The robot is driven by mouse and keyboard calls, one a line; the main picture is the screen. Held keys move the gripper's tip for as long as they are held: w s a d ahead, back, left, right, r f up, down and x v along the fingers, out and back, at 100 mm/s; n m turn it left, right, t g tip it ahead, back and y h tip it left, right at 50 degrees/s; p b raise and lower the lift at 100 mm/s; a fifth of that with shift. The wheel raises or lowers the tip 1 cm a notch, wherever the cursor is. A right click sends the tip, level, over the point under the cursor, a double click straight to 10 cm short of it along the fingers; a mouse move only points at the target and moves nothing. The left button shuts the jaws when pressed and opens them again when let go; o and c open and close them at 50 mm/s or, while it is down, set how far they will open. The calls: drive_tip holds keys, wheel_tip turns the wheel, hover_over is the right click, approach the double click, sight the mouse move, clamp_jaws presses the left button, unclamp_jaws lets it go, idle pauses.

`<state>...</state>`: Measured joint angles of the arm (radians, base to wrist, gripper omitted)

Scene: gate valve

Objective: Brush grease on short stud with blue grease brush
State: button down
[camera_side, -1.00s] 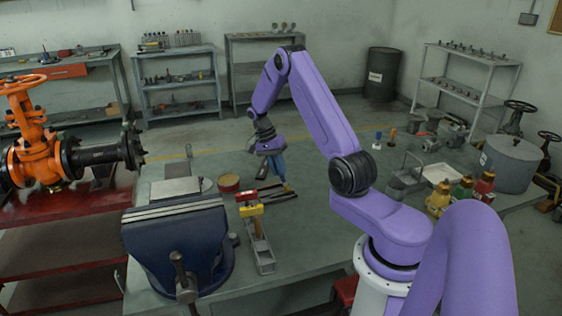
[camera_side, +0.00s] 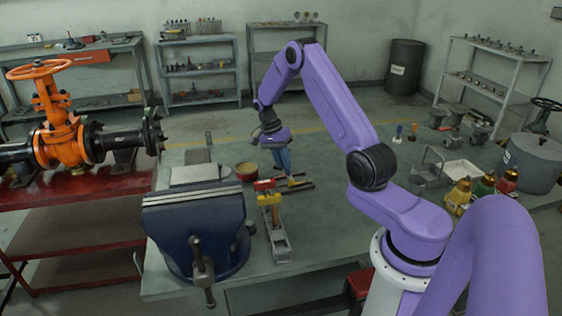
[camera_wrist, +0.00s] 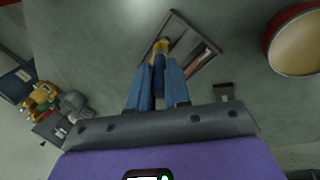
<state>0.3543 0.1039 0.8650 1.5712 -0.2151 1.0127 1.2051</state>
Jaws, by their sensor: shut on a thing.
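My gripper (camera_side: 286,170) points down over the bench, its blue fingers closed. In the wrist view my gripper (camera_wrist: 159,68) is shut on a slim dark-blue piece with a yellowish end, which looks like the blue grease brush (camera_wrist: 159,77). The yellowish end points away from me toward a dark flat tray or frame (camera_wrist: 148,47) on the bench. In the side view the yellowish end shows just below the fingers, close to dark bars on the bench. Contact cannot be told. I cannot make out the short stud with certainty.
A round red-rimmed tin (camera_side: 247,176) stands left of the gripper; it also shows in the wrist view (camera_wrist: 298,45). A blue vise (camera_side: 195,235), a narrow grey tray with a yellow-headed tool (camera_side: 269,200) and a flat plate (camera_side: 195,174) are nearby. Valve parts crowd the bench's right.

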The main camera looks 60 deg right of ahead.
drive_tip(key=shift+s+d, duration=1.95)
drive_tip(key=shift+d, duration=0.35)
wheel_tip(320, 180, up, 8)
drive_tip(key=shift+r, duration=0.2)
